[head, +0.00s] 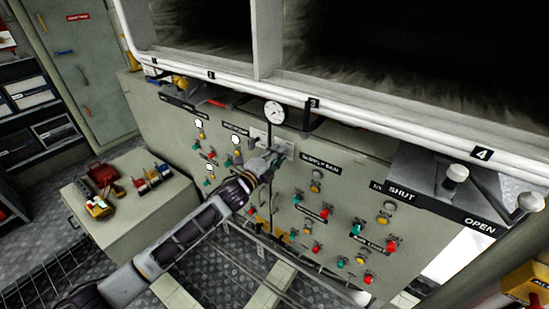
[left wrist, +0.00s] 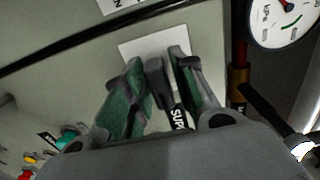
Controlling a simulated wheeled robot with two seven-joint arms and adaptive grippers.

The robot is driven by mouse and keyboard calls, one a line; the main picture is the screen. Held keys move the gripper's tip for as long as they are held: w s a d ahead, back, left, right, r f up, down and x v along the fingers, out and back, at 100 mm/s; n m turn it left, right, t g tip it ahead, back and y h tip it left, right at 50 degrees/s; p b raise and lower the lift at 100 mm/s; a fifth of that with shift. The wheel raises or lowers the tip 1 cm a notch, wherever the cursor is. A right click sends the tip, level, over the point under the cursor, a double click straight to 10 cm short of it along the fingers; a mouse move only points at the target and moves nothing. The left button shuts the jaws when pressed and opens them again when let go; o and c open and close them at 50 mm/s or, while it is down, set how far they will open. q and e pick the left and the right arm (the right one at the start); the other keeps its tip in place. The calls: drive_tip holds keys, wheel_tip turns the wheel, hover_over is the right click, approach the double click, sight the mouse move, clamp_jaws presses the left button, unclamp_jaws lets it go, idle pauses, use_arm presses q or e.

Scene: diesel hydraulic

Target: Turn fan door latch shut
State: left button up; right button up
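The fan door latch is a dark handle (left wrist: 156,76) on a white plate; in the left wrist view it stands between my left gripper's (left wrist: 155,70) two green-padded fingers. Narrow pale gaps seem to show beside it, so I see no firm grip. In the head view my left gripper (head: 275,157) is at the upper middle of the grey-green control panel (head: 300,263), just below the gauge, and hides most of the latch. A label partly reading SUPP (left wrist: 178,117) shows past the fingers. My right gripper is not in view.
A pressure gauge (head: 274,111) sits close above the gripper; it also shows in the wrist view (left wrist: 283,22). Several coloured valves and knobs crowd the panel. White pipes (head: 375,121) run above. At right is a SHUT/OPEN lever plate (head: 440,210). A cabinet (head: 150,205) stands left.

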use_arm(q)
clamp_jaws()
drive_tip(key=n, duration=1.1)
drive_tip(key=shift+n, duration=0.4)
drive_tip(key=n, duration=0.5)
drive_tip(key=shift+o, duration=1.6)
unclamp_jaws()
drive_tip(key=shift+n, duration=0.3)
